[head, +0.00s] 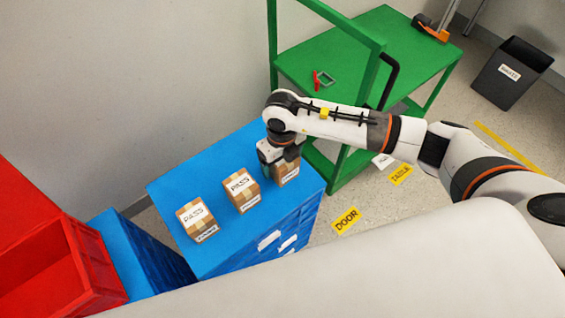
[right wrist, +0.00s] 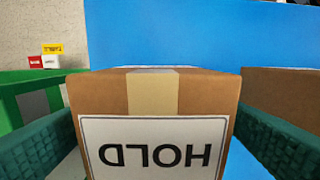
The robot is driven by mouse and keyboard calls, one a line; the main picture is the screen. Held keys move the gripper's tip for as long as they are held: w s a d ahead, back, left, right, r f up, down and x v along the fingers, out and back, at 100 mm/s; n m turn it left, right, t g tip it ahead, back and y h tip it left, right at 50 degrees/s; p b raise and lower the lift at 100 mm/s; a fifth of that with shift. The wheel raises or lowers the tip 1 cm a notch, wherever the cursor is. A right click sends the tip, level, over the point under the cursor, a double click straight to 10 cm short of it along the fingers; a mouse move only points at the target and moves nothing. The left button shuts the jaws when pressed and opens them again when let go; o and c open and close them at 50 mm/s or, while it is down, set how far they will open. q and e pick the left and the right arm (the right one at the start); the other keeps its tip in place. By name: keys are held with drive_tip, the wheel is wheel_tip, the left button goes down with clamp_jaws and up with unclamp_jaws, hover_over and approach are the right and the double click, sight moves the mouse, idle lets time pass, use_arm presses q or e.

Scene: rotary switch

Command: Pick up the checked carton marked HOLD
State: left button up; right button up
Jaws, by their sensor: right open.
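The carton marked HOLD (right wrist: 160,100) is brown with a paler tape strip. It fills the middle of the right wrist view, its label upside down there. In the head view this carton (head: 288,176) is at the right end of a row on the blue surface, partly hidden by my right gripper (head: 279,160). The gripper is open, its two dark green pads at either side of the carton in the wrist view, with gaps showing. Two cartons marked PASS, one in the middle (head: 241,190) and one at the left (head: 196,220), stand in the same row. My left gripper is not in view.
The blue stand (head: 180,188) has clear room behind the row. A green cart (head: 405,58) with an upright frame stands close on the right. Red bins (head: 98,262) are at the left. A dark waste bin (head: 512,72) is at the far right.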

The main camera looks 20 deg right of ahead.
wheel_tip(320, 180, down, 4)
drive_tip(key=shift+w+d+r, duration=0.1)
drive_tip(key=shift+r, duration=0.05)
drive_tip(key=c, duration=1.2)
drive_tip(key=shift+r, duration=0.15)
